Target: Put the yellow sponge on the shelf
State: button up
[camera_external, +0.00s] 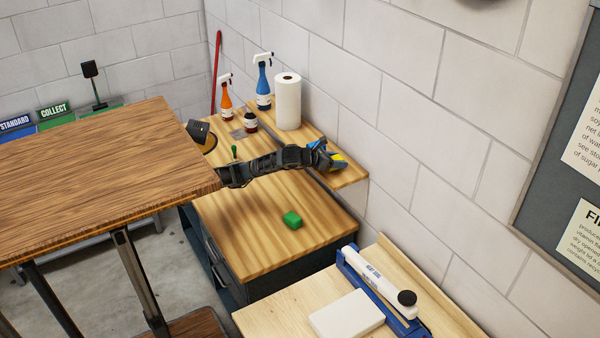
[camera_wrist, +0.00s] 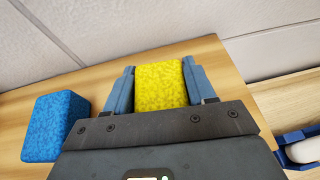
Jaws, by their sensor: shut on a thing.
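The yellow sponge (camera_wrist: 160,87) is between the two blue-grey fingers of my gripper (camera_wrist: 156,90) in the wrist view. The fingers are shut on its sides. In the external view my gripper (camera_external: 322,158) is at the near right end of the wooden shelf (camera_external: 348,176) along the wall, and part of the yellow sponge (camera_external: 338,157) shows there. The sponge is over the shelf or touching it; I cannot tell which. A blue sponge (camera_wrist: 55,127) lies on the shelf to the left of my gripper in the wrist view.
A paper towel roll (camera_external: 287,102), a blue spray bottle (camera_external: 263,82) and an orange spray bottle (camera_external: 226,100) stand farther back. A blue sealer (camera_external: 380,295) is at the lower right. A large wooden table (camera_external: 100,175) fills the left.

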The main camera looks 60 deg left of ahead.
jog(key=shift+f, duration=0.2)
jog(key=o, duration=1)
jog(key=shift+r, duration=0.15)
jog(key=shift+s+r, duration=0.15)
jog(key=shift+s, duration=0.05)
jog(key=v, duration=1.1)
jog(key=shift+s+r+b, duration=0.1)
jog(key=shift+s+b, duration=0.2)
jog(key=shift+b, duration=0.05)
